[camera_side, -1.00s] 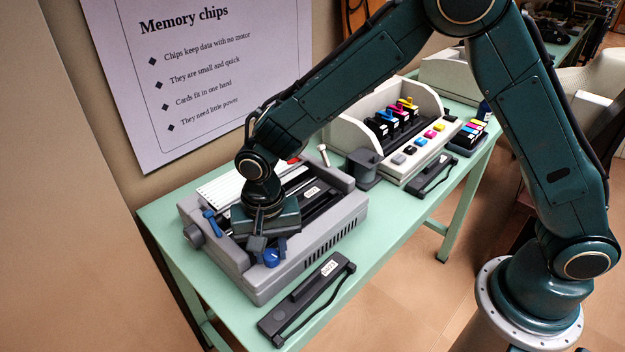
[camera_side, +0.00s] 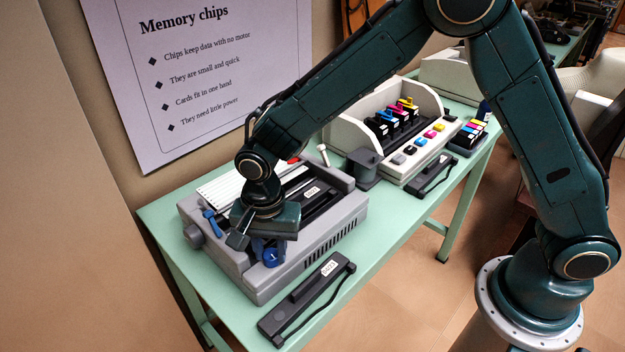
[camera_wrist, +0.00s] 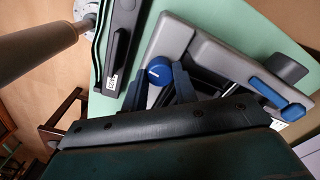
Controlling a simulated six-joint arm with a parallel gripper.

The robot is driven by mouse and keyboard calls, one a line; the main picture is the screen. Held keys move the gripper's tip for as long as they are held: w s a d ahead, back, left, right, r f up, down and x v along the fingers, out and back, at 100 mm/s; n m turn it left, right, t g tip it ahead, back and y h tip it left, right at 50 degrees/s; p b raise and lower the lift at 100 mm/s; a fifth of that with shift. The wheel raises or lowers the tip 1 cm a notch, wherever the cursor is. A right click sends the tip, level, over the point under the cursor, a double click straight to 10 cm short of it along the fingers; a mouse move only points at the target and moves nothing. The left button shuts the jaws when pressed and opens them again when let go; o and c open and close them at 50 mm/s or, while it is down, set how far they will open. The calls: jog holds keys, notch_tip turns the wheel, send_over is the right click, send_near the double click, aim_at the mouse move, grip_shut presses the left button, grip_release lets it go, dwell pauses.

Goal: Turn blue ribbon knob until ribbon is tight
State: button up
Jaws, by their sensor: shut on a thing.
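The blue ribbon knob (camera_side: 270,257) sits at the front left of the black ribbon cartridge (camera_side: 322,202) inside the grey printer (camera_side: 330,240). My gripper (camera_side: 258,250) points down over it, its fingers around the knob. In the wrist view the round knob (camera_wrist: 159,70), with a light mark on top, sits between the two dark fingertips of my gripper (camera_wrist: 160,82), which are shut on it. The ribbon itself is too hidden by my gripper to judge its tension.
A second black cartridge (camera_side: 305,300) lies on the green table (camera_side: 195,290) in front of the printer. A blue lever (camera_side: 210,223) stands at the printer's left. A dark grey block (camera_side: 363,168) and a white ink-cartridge printer (camera_side: 350,133) stand to the right.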

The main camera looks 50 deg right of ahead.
aim_at(274, 252)
jog(key=o, duration=0.7)
notch_tip(274, 252, up, 14)
dwell(0.4)
jog(key=shift+f, duration=0.1)
jog(key=s+d+r+n+t, duration=0.1)
jog(key=s+d+r+n, duration=0.1)
jog(key=s+d+r, duration=0.4)
jog(key=s+d+r+n+t, duration=0.1)
jog(key=s+d+r+n, duration=0.15)
jog(key=d, duration=0.45)
jog(key=s+d+n+t, duration=0.3)
jog(key=s+d+n, duration=0.3)
jog(key=s+d, duration=0.3)
jog(key=s, duration=0.4)
jog(key=shift+d+r+t, duration=0.2)
jog(key=shift+d+t, duration=0.05)
jog(key=shift+t, duration=0.05)
